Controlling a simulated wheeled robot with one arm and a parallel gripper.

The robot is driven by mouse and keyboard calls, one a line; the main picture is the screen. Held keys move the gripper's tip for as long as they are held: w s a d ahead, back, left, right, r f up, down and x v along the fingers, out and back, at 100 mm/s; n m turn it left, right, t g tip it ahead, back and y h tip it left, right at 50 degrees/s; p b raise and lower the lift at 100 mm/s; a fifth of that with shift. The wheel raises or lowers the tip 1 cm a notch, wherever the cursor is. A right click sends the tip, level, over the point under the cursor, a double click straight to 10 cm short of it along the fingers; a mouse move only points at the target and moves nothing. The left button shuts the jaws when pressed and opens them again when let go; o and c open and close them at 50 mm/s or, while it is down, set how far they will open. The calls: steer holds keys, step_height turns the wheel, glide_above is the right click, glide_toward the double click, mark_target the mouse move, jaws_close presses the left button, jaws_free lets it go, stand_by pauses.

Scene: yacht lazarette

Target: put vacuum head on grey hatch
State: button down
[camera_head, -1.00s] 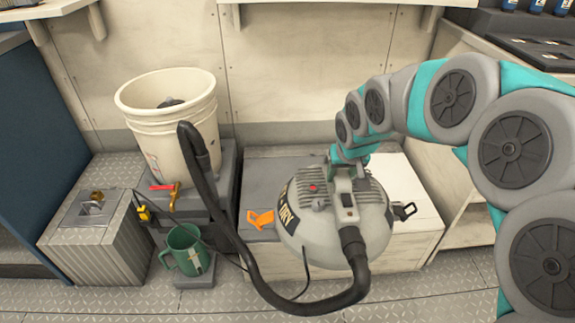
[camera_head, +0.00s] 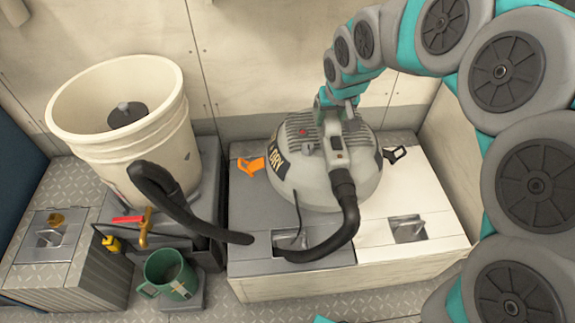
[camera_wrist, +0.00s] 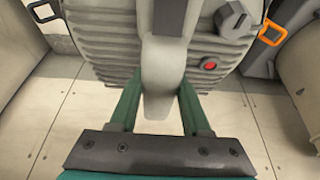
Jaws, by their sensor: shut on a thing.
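The vacuum head (camera_head: 322,180) is a grey dome with a ribbed top, a dark DRY label, orange and black side clips and a black hose (camera_head: 345,215). It also shows in the wrist view (camera_wrist: 100,45). My gripper (camera_head: 338,102) is shut on the handle on its top; in the wrist view the green fingers (camera_wrist: 158,108) stand on either side of the handle. The grey hatch (camera_head: 250,225) is the left lid of the bench, with a recessed latch. The head is upright over the back of it and partly over the white hatch (camera_head: 425,210). I cannot tell whether it touches.
A white bucket (camera_head: 125,150) stands on a dark grey box at left, with the hose passing its front. A green mug (camera_head: 165,270), a red-handled brass valve (camera_head: 142,228) and a diamond-plate box (camera_head: 45,250) are nearby. A wall stands behind the bench.

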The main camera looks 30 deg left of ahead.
steer(key=shift+w+a+f, duration=0.1)
steer(key=shift+w+f, duration=0.1)
steer(key=shift+f, duration=0.2)
steer(key=shift+f+p, duration=0.3)
steer(key=shift+f, duration=4.15)
steer(key=shift+c, duration=1.8)
jaws_free()
steer(key=shift+s+f, duration=0.1)
